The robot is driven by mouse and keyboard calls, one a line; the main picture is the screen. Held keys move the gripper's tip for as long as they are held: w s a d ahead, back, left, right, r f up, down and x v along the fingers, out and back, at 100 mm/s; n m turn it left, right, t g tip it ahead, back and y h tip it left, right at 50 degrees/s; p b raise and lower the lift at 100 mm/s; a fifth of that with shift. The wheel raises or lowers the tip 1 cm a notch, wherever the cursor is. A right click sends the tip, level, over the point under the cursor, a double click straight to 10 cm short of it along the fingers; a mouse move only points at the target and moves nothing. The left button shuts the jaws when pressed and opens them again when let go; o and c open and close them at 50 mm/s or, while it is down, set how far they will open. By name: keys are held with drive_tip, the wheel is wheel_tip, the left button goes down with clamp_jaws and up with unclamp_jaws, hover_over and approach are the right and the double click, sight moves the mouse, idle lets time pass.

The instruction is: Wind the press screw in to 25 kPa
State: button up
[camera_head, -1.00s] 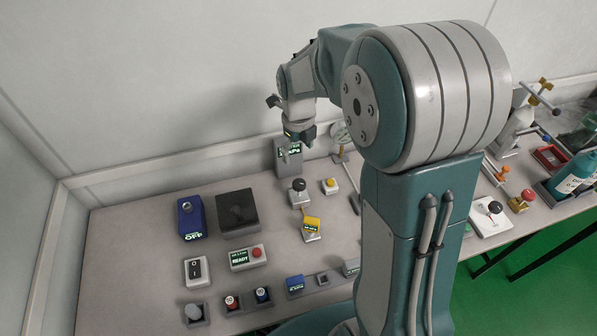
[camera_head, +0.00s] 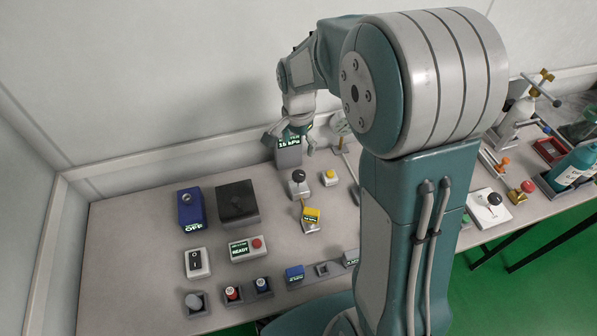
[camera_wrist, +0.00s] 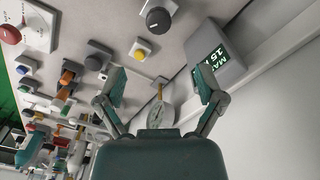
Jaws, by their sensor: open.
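The likely press screw is a black round knob (camera_head: 298,176) on a pale base; in the wrist view the black knob (camera_wrist: 157,19) carries a pale line. A grey display box (camera_head: 289,156) behind it reads about 15 kPa and also shows in the wrist view (camera_wrist: 232,68). My gripper (camera_head: 290,141) is over the display box, above and behind the knob. In the wrist view my gripper (camera_wrist: 160,80) has its fingers wide apart and empty. The knob is beyond the fingertips, not touched.
A yellow button (camera_head: 330,177) is just right of the knob. A round dial (camera_wrist: 160,113) on a stand shows between my fingers. Several testers fill the left bench. My arm hides the middle right.

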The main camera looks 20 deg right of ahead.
sight(298, 174)
wheel_tip(298, 174, down, 11)
drive_tip(key=n, duration=1.2)
drive_tip(key=shift+f, duration=0.15)
